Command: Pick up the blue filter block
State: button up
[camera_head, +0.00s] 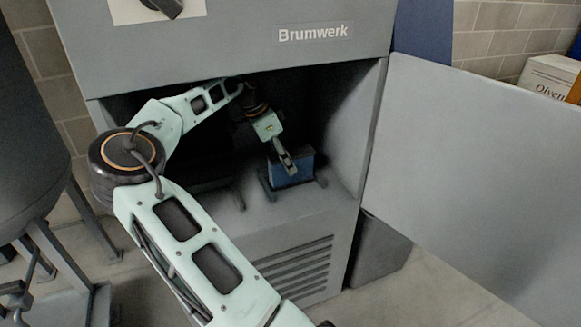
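The blue filter block (291,176) stands inside the open compartment of the grey Brumwerk cabinet (225,50), toward its right side. It sits between dark rails on the compartment floor. My gripper (287,166) reaches into the compartment and points down at the block, overlapping its upper part in the picture. The fingers are small and in shadow. I cannot tell whether they touch the block or whether they are open or shut.
The cabinet's grey door (460,165) stands open to the right. The compartment's top edge is close above my arm. A dark tank (25,130) on legs stands at the left. A dark grey bin (378,252) is on the floor below the door. A white carton (548,78) is at the far right.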

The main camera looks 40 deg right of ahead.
aim_at(300, 168)
jog(key=shift+s+d, duration=0.25)
jog(key=shift+d, duration=0.95)
jog(key=shift+d+b+x, duration=0.15)
jog(key=shift+b+x, duration=0.2)
jog(key=shift+x, duration=0.95)
jog(key=shift+d+b+x, duration=0.15)
jog(key=shift+b+x, duration=0.15)
jog(key=shift+x, duration=1)
jog(key=shift+s+f, duration=0.1)
jog(key=shift+f, duration=0.05)
jog(key=shift+c, duration=0.4)
jog(key=c, duration=1.2)
